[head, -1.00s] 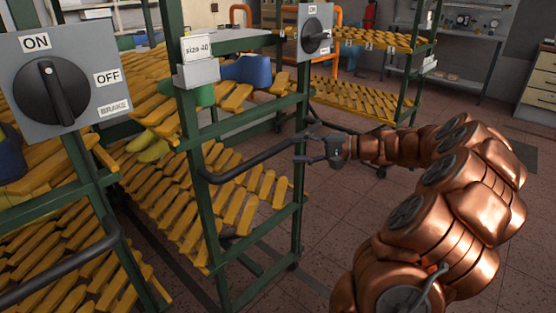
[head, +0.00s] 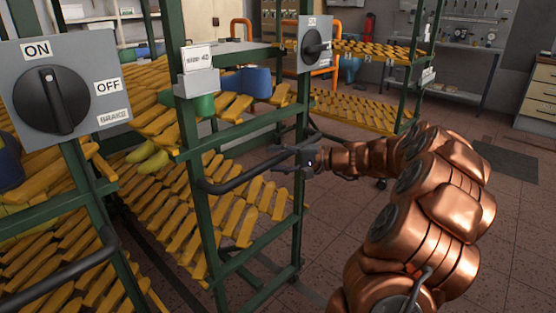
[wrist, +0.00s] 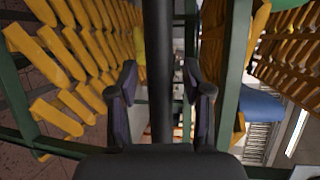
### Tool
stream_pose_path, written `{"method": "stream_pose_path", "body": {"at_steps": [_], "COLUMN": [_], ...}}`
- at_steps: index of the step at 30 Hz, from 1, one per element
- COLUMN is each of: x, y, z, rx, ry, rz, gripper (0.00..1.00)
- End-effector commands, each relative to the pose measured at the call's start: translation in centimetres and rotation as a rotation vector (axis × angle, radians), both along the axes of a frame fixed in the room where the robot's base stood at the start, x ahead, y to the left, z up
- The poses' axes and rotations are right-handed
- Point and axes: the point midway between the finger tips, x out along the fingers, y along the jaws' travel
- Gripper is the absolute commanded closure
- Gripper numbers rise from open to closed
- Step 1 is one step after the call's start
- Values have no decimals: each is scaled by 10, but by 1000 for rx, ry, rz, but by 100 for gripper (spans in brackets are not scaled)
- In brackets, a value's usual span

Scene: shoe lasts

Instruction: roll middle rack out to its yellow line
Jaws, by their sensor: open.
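The middle rack (head: 193,150) is a green frame with sloped yellow slats and a "size 40" card. Its black push bar (head: 235,178) runs across the near end. A grey brake box (head: 315,44) is on its right post; the knob's bar looks turned sideways, its small labels hard to read. My gripper (head: 284,158) is at the right part of the push bar. In the wrist view the bar (wrist: 158,75) passes between the two open fingers of my gripper (wrist: 160,82), and neither clearly presses on it. I see no yellow line on the floor.
A left rack with its own brake box (head: 66,85), knob upright toward ON, stands close beside the middle rack. Another slatted rack (head: 365,105) stands behind to the right. Green and blue lasts (head: 247,80) lie on the middle rack. The tiled floor (head: 520,230) at right is open.

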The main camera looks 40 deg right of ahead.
Motion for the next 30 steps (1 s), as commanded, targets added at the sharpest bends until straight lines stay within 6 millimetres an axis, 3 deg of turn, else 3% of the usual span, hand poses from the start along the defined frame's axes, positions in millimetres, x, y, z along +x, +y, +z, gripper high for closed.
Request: {"method": "stream_pose_path", "body": {"at_steps": [3,17,30], "x": [0,0,0], "y": [0,0,0], "z": [0,0,0], "rx": [0,0,0], "ry": [0,0,0], "rz": [0,0,-1], "gripper": [53,100,100]}}
